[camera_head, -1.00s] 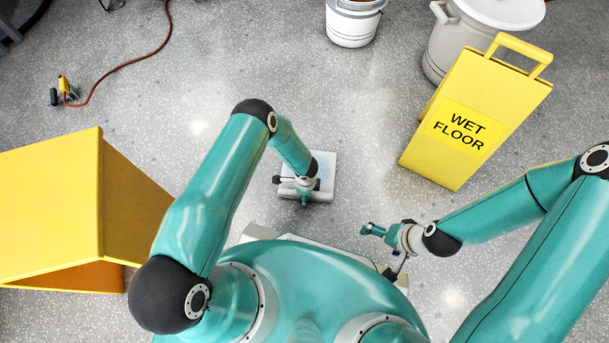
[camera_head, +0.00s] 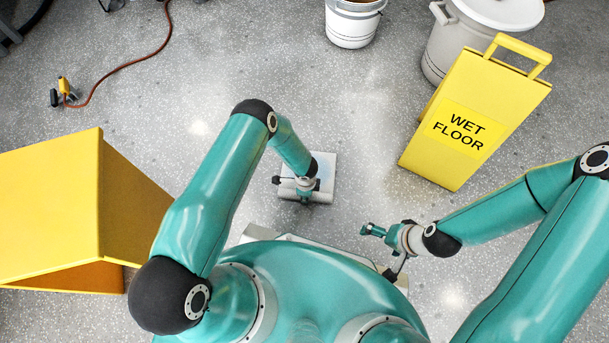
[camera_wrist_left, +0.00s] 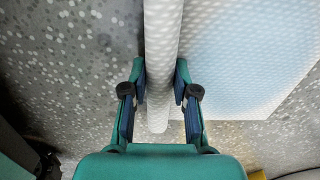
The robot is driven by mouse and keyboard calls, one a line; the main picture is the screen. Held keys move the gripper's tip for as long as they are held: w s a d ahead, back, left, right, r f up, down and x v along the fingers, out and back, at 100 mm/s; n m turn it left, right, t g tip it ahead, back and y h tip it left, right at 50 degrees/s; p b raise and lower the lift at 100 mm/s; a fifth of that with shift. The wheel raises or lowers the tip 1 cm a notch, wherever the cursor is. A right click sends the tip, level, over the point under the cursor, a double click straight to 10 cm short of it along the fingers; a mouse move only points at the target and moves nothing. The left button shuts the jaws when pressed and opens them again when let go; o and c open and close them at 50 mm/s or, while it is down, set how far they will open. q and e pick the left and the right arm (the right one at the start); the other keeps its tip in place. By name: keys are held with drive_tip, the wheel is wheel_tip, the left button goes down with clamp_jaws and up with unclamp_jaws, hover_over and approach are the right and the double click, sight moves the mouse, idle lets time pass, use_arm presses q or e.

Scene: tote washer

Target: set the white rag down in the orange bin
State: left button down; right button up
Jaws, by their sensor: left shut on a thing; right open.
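The white rag (camera_wrist_left: 162,45) shows in the left wrist view as a pale, finely patterned upright roll between the fingers of my left gripper (camera_wrist_left: 158,98). The gripper is shut on it, and its lower end shows just below the fingertips. In the head view my left gripper (camera_head: 303,193) is over a flat white piece with a pale blue middle (camera_head: 325,165); I cannot tell whether this is part of the rag. My right gripper (camera_head: 381,251) is open and empty, at the lower middle. I cannot make out an orange bin in either view.
A yellow wet floor sign (camera_head: 462,125) stands at the right. A large yellow box-like thing (camera_head: 50,205) is at the left. A white bucket (camera_head: 352,25) and a lidded white bin (camera_head: 455,48) stand at the back. An orange cord (camera_head: 128,62) lies far left.

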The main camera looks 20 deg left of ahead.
idle(0.3)
use_arm(q)
drive_tip(key=shift+r+p, duration=1.1)
drive_tip(key=shift+r, duration=0.1)
drive_tip(key=shift+w+r+p, duration=0.1)
drive_tip(key=shift+r+p, duration=1.65)
drive_tip(key=shift+r, duration=0.5)
